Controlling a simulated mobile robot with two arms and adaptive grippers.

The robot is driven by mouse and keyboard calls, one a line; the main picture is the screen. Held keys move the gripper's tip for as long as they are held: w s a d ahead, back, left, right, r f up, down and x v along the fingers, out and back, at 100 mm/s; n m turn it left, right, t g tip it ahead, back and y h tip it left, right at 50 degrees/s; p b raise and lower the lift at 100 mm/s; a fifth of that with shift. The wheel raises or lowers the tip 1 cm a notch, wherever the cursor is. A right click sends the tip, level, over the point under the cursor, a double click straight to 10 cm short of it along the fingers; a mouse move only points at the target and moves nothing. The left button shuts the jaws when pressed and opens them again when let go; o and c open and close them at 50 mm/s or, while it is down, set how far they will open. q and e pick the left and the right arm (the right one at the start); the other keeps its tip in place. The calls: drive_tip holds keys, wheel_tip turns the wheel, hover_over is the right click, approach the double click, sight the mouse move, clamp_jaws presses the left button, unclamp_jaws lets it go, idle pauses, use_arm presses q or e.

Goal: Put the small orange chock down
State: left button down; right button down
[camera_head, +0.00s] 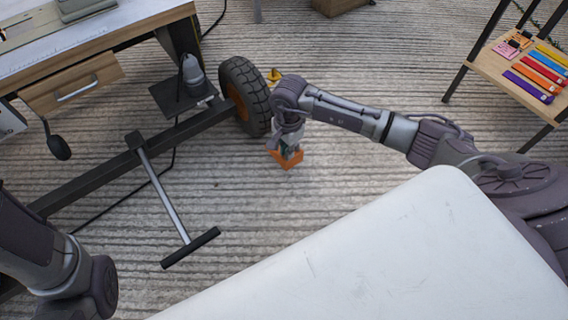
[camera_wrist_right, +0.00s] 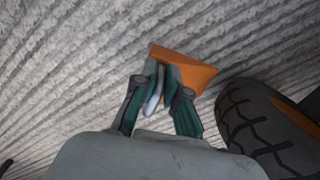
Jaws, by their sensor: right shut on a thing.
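The small orange chock (camera_head: 290,162) is between the fingers of my right gripper (camera_head: 288,146), low over the grooved ground beside the wheel. The right wrist view also shows the orange chock (camera_wrist_right: 188,68) past the green fingertips of my right gripper (camera_wrist_right: 162,85), which is shut on it. I cannot tell whether the chock touches the ground. The black tyre (camera_head: 245,96) with an orange hub stands to the left of the chock; the tyre (camera_wrist_right: 265,130) is at lower right in the wrist view. My left arm shows at lower left, its gripper out of view.
A small yellow-orange object (camera_head: 274,75) lies just beyond the tyre. A dark frame bar (camera_head: 100,170) and a T-handled bar (camera_head: 165,195) are at left, below a workbench (camera_head: 90,55). A wooden shelf (camera_head: 500,68) stands at right. Ground right of the chock is clear.

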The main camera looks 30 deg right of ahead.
drive_tip(key=shift+w+a+f, duration=0.15)
drive_tip(key=shift+w+f, duration=0.25)
drive_tip(key=shift+w, duration=0.15)
wheel_tip(320, 180, down, 4)
drive_tip(key=b, duration=0.4)
drive_tip(key=shift+r, duration=0.2)
drive_tip(key=shift+f, duration=0.15)
drive_tip(key=c, duration=1.2)
unclamp_jaws()
wheel_tip(320, 180, up, 12)
drive_tip(key=p, duration=0.9)
drive_tip(key=shift+s, duration=0.2)
